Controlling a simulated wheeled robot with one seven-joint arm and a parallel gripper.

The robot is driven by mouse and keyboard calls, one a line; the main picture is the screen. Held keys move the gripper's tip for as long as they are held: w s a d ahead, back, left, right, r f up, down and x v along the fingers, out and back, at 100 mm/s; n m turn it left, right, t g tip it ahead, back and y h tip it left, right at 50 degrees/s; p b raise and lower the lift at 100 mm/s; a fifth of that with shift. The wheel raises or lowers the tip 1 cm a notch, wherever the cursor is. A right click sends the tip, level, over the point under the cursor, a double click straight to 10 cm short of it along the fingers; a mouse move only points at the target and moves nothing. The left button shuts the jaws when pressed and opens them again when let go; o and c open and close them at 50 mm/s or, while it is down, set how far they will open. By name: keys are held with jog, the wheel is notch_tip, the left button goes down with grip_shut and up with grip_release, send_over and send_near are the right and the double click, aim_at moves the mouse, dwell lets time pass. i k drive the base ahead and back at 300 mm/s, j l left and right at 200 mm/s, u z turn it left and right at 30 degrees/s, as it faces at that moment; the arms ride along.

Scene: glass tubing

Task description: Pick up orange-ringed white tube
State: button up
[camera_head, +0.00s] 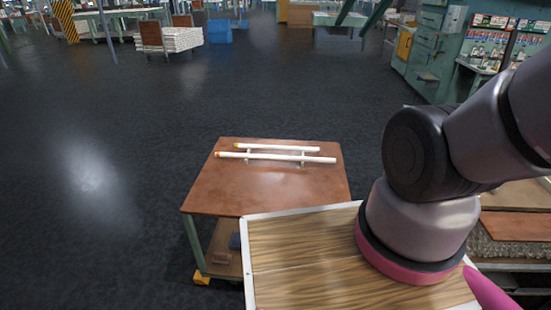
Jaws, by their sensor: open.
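Two white tubes lie on small pale supports on a brown-topped table, both running roughly left to right. The nearer, longer tube (275,157) has an orange band close to its left end. My gripper's fingers are not in view. Nothing touches the tubes except their supports.
The brown table top (230,190) has bare room in front of the tubes. A wood-grain surface with a pale rim (300,235) overlaps its near edge, under my arm. A lower shelf holds dark items. Open dark floor (90,130) lies left and behind. Green cabinets (430,50) stand back right.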

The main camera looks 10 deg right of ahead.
aim_at(218, 154)
jog(key=i+j+z, duration=0.1)
jog(key=j, duration=0.2)
jog(key=i+j+z, duration=0.15)
jog(key=j, duration=0.15)
jog(key=i+j+z, duration=0.1)
jog(key=j, duration=0.25)
jog(key=i+j+z, duration=0.15)
jog(key=j, duration=0.15)
